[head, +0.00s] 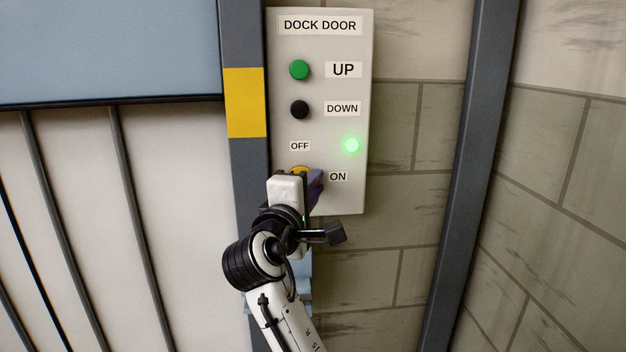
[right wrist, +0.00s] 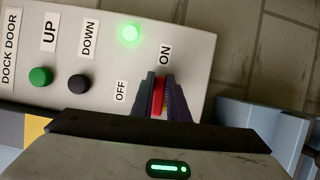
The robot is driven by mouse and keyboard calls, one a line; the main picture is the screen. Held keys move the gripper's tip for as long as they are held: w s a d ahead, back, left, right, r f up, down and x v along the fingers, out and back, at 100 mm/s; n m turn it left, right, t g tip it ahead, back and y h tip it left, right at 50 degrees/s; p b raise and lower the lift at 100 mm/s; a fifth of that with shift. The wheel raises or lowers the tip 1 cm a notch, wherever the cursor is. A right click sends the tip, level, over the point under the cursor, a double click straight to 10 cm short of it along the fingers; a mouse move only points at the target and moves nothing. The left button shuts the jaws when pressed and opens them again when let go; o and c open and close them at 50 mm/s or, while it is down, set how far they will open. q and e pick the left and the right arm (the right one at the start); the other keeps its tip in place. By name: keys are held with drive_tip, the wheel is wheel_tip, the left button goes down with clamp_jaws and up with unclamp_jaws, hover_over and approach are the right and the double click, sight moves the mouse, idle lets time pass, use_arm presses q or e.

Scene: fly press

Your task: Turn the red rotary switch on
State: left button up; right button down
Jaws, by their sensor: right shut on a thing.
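The red rotary switch (right wrist: 158,96) sits on the grey dock door panel (head: 333,45), below the OFF label and beside the ON label. In the right wrist view its red handle points toward the ON label (right wrist: 165,54), with a little of its yellow base showing. My right gripper (right wrist: 159,98) is shut on the red handle, one dark finger on each side. In the head view the gripper (head: 308,182) hides the handle, and only part of the yellow base (head: 300,170) shows. A green light (head: 352,145) on the panel is lit. My left gripper is not in view.
A green UP button (head: 299,70) and a black DOWN button (head: 299,109) stand above the switch on the panel. A dark post with a yellow band (head: 245,102) runs along the panel's left side. A block wall is to the right.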

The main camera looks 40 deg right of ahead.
drive_tip(key=shift+f+m, duration=0.1)
drive_tip(key=shift+m, duration=0.2)
idle(0.4)
drive_tip(key=c, duration=1.7)
unclamp_jaws()
drive_tip(key=b+v, duration=0.1)
drive_tip(key=v, duration=0.9)
drive_tip(key=shift+s+a, duration=0.15)
